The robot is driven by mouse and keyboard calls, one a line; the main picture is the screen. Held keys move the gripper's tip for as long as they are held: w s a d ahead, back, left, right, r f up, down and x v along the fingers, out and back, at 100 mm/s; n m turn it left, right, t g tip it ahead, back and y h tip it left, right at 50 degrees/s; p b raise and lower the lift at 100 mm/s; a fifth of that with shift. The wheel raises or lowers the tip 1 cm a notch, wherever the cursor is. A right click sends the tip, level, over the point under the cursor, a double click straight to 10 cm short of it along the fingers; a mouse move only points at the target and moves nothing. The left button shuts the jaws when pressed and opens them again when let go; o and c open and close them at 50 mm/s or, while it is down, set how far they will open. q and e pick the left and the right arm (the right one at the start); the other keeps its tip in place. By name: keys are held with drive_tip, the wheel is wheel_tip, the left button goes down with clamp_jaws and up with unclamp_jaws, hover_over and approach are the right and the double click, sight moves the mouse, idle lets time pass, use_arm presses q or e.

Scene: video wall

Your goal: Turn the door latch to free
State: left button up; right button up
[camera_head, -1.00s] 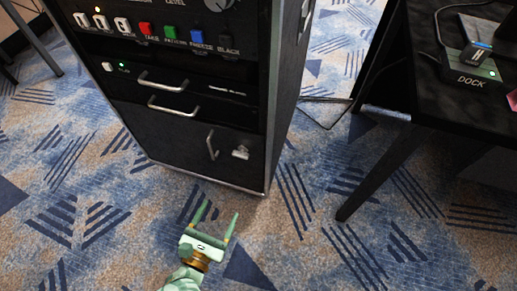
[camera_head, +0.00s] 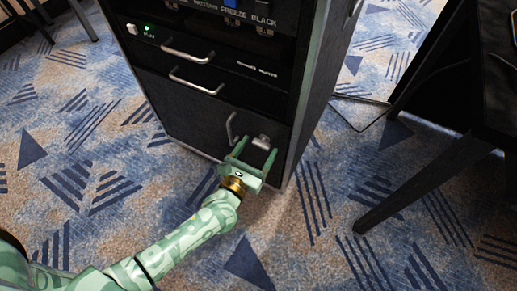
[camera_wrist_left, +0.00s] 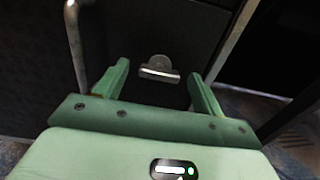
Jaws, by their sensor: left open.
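The door latch (camera_head: 262,142) is a small silver piece low on the black cabinet's bottom door (camera_head: 190,110), to the right of an upright silver handle (camera_head: 231,127). In the left wrist view the latch (camera_wrist_left: 159,69) shows as a round base with a bar lying nearly level across it. My left gripper (camera_head: 256,155) is green and open, with its fingertips close to the latch. In the wrist view the latch lies between and beyond the two fingers (camera_wrist_left: 157,84); I cannot tell whether they touch it. My right gripper is not in view.
Two level drawer handles (camera_head: 190,53) are above the door on the cabinet. A black table with a slanted leg (camera_head: 425,183) stands to the right. Patterned blue carpet (camera_head: 110,150) is open to the left and in front.

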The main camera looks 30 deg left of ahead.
use_arm(q)
drive_tip(key=shift+w, duration=0.1)
drive_tip(key=c, duration=1)
